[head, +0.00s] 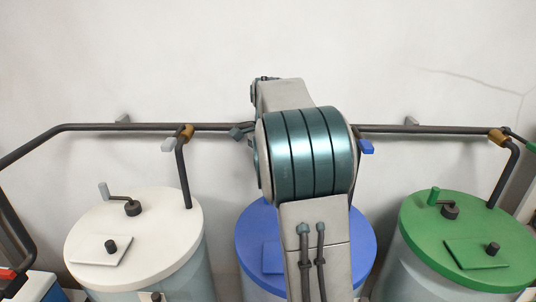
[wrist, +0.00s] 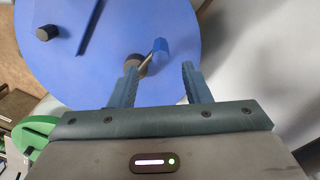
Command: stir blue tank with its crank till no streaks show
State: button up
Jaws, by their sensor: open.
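The blue tank (head: 250,232) stands in the middle of the head view, largely hidden behind my arm. Its blue lid (wrist: 110,60) fills the upper left of the wrist view. The crank has a dark hub (wrist: 135,65), a short thin arm and a blue handle (wrist: 160,46). My gripper (wrist: 159,80) is open and empty, with its two fingers pointing toward the lid. The crank handle shows between and just beyond the fingertips. I cannot tell whether a finger touches the crank hub. The tank's inside and any streaks are not visible.
A white tank (head: 135,235) stands left and a green-lidded tank (head: 470,235) right, each with a crank and hatch. A dark pipe (head: 75,127) runs along the wall with valves, including a blue valve handle (head: 366,147). A dark knob (wrist: 47,32) is on the blue lid.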

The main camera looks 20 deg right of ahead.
notch_tip(320, 180, up, 6)
jog(key=shift+r, duration=0.2)
dwell(0.3)
notch_tip(320, 180, down, 13)
jog(key=m+b, duration=0.3)
jog(key=m, duration=0.4)
jog(key=m+b, duration=0.3)
jog(key=m, duration=0.4)
jog(key=shift+a+r+m, duration=0.1)
jog(key=shift+r+m, duration=0.1)
jog(key=shift+m, duration=0.1)
grip_shut()
